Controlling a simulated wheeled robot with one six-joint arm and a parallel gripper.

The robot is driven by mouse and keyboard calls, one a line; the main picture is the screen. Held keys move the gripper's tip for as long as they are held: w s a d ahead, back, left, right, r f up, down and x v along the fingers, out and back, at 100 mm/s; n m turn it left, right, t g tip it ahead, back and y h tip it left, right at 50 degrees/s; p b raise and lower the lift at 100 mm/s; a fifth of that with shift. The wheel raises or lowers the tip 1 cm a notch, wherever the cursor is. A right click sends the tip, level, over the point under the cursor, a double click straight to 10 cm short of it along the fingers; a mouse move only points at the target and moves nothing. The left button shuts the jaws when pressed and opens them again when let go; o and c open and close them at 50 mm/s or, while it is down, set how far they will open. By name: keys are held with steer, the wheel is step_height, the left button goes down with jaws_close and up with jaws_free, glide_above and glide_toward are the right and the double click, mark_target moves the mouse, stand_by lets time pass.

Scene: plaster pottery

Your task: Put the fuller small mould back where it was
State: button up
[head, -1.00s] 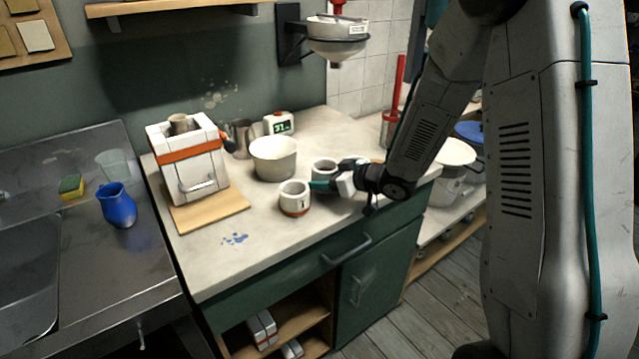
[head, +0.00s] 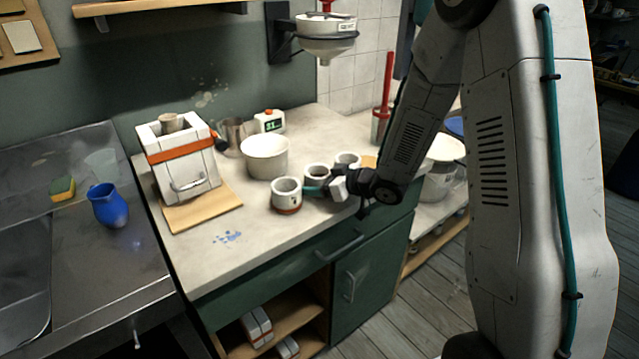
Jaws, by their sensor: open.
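Three small white moulds stand in a slanting row on the worktop. The front one (head: 287,196) has an orange-red band near its base. The middle one (head: 317,173) looks dark inside, and the back one (head: 347,159) is partly hidden by my arm. I cannot tell from here which is fuller. My gripper (head: 316,189) is open, low at the middle mould, with a teal finger in front of it. Whether it touches the mould cannot be made out.
A large white bowl (head: 265,156) stands behind the row. A strapped plaster mould (head: 183,165) sits on a wooden board (head: 203,213) to the left. A timer (head: 269,121) and metal jug (head: 232,134) stand behind.

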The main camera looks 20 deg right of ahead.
steer(key=s+d+r+m+g+h, duration=0.2)
steer(key=s+d+r+m+h, duration=0.3)
steer(key=s+d+r+h, duration=0.75)
steer(key=s+a+r+g+y, duration=0.1)
steer(key=s+a+r+g, duration=0.1)
steer(key=s, duration=0.6)
steer(key=s+a+r+m+g+y, duration=0.1)
steer(key=s+a+r+g+y, duration=0.1)
steer(key=s, duration=0.7)
steer(key=s+a+r+m+g+y, duration=0.1)
steer(key=s+a+r+g, duration=0.1)
steer(key=s+a, duration=0.3)
steer(key=s+g, duration=0.1)
steer(key=s, duration=0.2)
steer(key=shift+s+a+r+g, duration=0.15)
steer(key=shift+s+a+g, duration=0.15)
steer(key=shift+g, duration=0.1)
